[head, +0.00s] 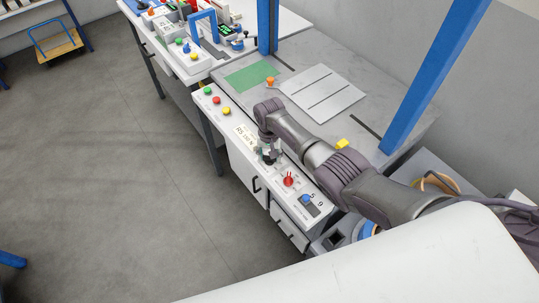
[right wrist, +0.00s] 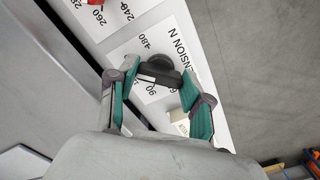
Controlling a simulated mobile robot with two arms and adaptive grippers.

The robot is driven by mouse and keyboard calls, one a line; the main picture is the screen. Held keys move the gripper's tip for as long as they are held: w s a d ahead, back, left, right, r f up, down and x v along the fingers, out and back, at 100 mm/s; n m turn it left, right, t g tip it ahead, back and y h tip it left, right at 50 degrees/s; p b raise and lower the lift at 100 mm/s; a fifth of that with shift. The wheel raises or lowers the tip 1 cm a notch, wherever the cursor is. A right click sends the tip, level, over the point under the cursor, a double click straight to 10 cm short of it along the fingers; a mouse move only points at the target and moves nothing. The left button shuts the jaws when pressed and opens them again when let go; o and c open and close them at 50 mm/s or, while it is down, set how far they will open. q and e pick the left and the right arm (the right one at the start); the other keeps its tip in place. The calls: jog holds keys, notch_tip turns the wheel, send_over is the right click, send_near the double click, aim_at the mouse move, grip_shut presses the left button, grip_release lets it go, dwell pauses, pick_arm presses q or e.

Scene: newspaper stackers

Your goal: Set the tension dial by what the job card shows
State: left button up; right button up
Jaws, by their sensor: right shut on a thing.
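The tension dial shows in the right wrist view as a black round knob (right wrist: 155,72) on a white panel printed "TENSION N", with 480 and 90 among its scale numbers. My right gripper (right wrist: 158,82) is shut on the knob, with a teal-lined finger on each side. In the head view my right gripper (head: 268,154) points down at the panel and mostly hides the dial. A pale card (head: 244,135) with black print lies left of the gripper; it seems to read "RS 150 N". Its small print is unclear. My left gripper is out of view.
The panel (head: 226,121) carries green, red and yellow buttons at its far end, and a red knob (head: 288,181) and a blue knob (head: 306,199) nearer me. Behind it lie a green mat (head: 249,75) and a grey plate (head: 322,92). A blue post (head: 435,75) stands right.

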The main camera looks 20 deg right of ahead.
jog(key=shift+w, duration=0.1)
jog(key=o, duration=1.2)
jog(key=shift+c, duration=0.2)
jog(key=shift+r, duration=0.1)
notch_tip(320, 180, up, 12)
